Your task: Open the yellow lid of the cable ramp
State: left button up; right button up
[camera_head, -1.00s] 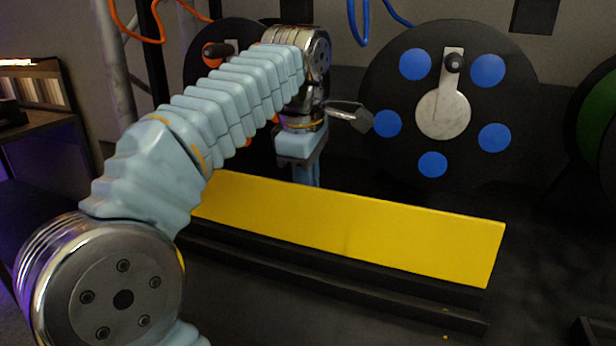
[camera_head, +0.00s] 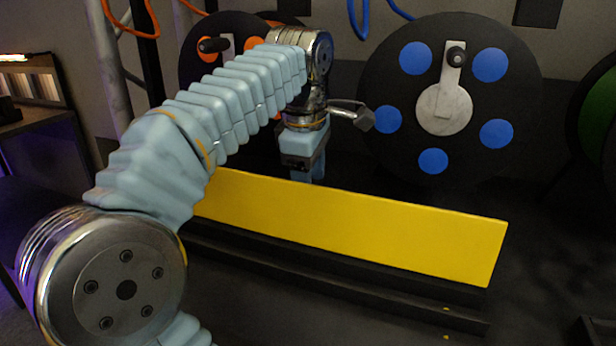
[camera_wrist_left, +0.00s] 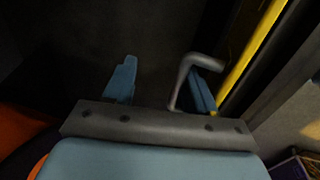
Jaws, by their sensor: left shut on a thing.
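The yellow lid (camera_head: 350,228) of the cable ramp is a long panel whose broad face shows in the head view, above the black ramp base (camera_head: 330,274). In the left wrist view the lid (camera_wrist_left: 250,55) shows as a thin yellow strip right of the fingers. My left gripper (camera_head: 306,172) points down behind the lid's far edge, its tips partly hidden. In the wrist view its two blue fingers (camera_wrist_left: 160,85) stand apart, with a grey bent bar (camera_wrist_left: 184,80) between them, close to the right finger. It is shut on this bar; its far-finger contact is unclear. My right gripper is out of view.
A large black reel with blue discs (camera_head: 440,150) stands behind the ramp, and one with orange discs (camera_head: 212,40) stands behind my left arm. A green reel (camera_head: 600,115) is at the right edge.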

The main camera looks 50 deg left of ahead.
pick_arm(q)
jog(key=shift+w+a+f, duration=0.15)
jog(key=shift+w+f, duration=0.1)
jog(key=shift+f, duration=0.25)
jog(key=shift+r, duration=0.1)
jog(key=shift+r, duration=0.2)
jog(key=p+v, duration=0.1)
jog(key=v, duration=0.9)
jog(key=shift+r, duration=0.3)
jog(key=shift+s+r, duration=0.25)
jog(key=shift+r, duration=0.2)
